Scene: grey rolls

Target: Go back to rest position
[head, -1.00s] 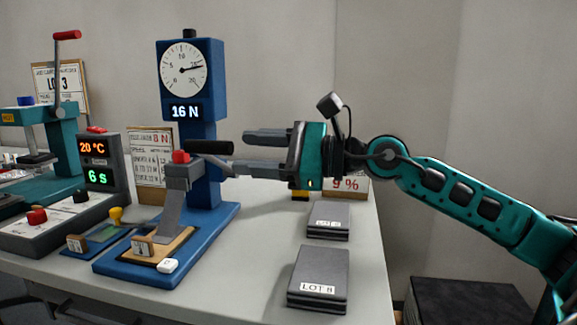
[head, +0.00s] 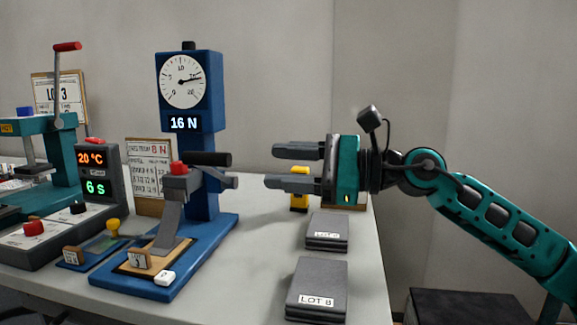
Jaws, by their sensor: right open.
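My right gripper (head: 272,166) comes in from the right on its teal arm. Its two grey fingers point left, apart from each other, with nothing between them. The fingertips are to the right of the blue force tester (head: 190,90) and clear of its black handle (head: 212,159). The tester has a round dial and a display reading 16 N. My left gripper does not show.
Two dark grey boxes (head: 327,231) (head: 316,287) lie at the table's right, the nearer labelled LOT 8. A yellow item (head: 299,201) stands behind them. A grey control box (head: 97,180) reads 20 °C and 6 s. A teal press (head: 62,150) stands at the far left.

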